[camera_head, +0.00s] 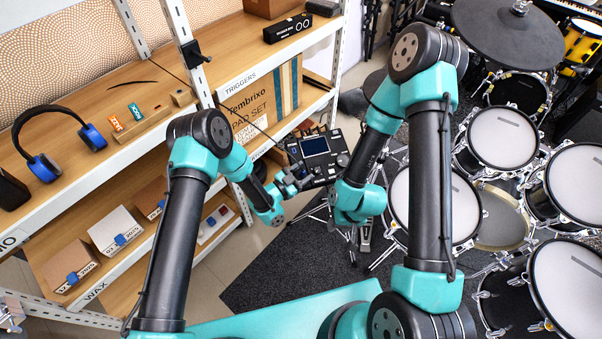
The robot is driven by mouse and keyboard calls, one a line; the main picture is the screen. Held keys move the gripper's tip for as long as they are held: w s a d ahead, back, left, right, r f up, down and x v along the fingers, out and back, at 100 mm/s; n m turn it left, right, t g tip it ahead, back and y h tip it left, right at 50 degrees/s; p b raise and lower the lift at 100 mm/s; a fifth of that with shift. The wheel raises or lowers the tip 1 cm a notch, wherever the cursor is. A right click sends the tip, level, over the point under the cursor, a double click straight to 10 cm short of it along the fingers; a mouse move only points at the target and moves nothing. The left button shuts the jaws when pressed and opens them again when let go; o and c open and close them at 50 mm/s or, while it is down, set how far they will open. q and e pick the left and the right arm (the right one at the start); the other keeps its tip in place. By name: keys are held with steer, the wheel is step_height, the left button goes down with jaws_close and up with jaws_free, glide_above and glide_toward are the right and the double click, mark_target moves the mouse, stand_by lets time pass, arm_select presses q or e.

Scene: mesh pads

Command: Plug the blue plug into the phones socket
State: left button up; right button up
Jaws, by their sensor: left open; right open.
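A black drum module (321,170) with a blue screen stands on a stand at the centre, beyond my arms. The phones socket cannot be made out at this size. I cannot pick out the blue plug with certainty. Blue-and-black headphones (43,167) lie on the upper shelf at the left. My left gripper (296,183) is open at the module's lower left side; whether it touches the module is unclear. My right gripper (333,222) is open just below the module, largely hidden by its own teal wrist, and nothing is visibly held.
A wooden shelf unit (110,165) with white edges fills the left, holding a pad set box (251,103) and small cartons (118,229). A drum kit (502,137) with mesh pads crowds the right. Dark carpet (275,270) lies open below the module.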

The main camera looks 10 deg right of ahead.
arm_select(q)
steer(key=v, duration=1.7)
steer(key=shift+a, duration=0.25)
steer(key=shift+f, duration=0.1)
